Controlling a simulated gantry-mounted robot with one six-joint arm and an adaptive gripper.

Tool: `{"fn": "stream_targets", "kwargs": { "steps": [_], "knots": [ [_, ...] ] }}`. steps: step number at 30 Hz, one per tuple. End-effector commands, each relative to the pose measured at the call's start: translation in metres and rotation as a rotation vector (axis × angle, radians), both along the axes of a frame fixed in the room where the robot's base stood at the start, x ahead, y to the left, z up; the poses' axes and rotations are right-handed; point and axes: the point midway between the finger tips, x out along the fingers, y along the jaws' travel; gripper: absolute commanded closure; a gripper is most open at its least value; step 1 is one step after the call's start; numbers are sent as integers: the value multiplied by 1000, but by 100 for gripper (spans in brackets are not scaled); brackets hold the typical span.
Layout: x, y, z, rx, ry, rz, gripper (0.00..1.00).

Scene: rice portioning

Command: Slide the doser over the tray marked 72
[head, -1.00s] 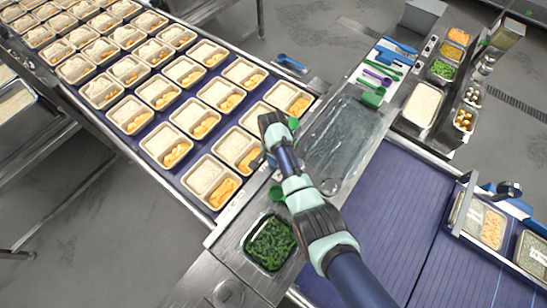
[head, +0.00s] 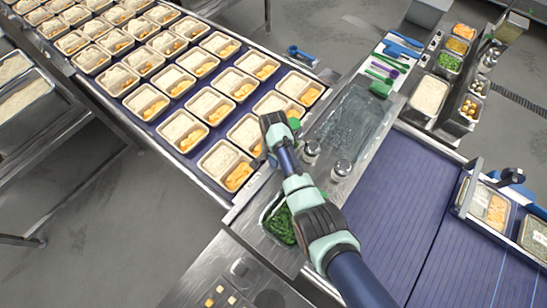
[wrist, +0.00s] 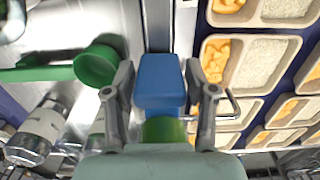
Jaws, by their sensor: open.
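No number 72 is legible in either view, and I cannot say for sure which thing is the doser. My gripper (wrist: 160,72) is open in the wrist view. Its two grey fingers stand either side of a blue block (wrist: 160,82) with a green part (wrist: 163,130) below it; I cannot tell whether they touch it. In the head view my forearm hides the fingers, beside the near edge of the tray belt. Two-compartment trays (head: 218,165) with rice and orange pieces stand in rows there. Similar trays (wrist: 262,50) show at the right in the wrist view.
A green scoop (wrist: 95,65) lies left of my gripper in the wrist view. An empty blue belt (head: 400,205) is to the right.

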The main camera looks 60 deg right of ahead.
Motion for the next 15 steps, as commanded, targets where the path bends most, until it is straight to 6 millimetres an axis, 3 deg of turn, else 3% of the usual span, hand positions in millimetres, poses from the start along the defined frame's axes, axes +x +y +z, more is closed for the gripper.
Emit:
{"fn": "stream_targets", "kwargs": {
  "steps": [2, 11, 15],
  "knots": [
    [0, 0, 0, 0, 0, 0, 29],
    [0, 0, 1, -1, 0, 0, 29],
    [1, -1, 17, -2, -2, 0, 29]
  ]
}}
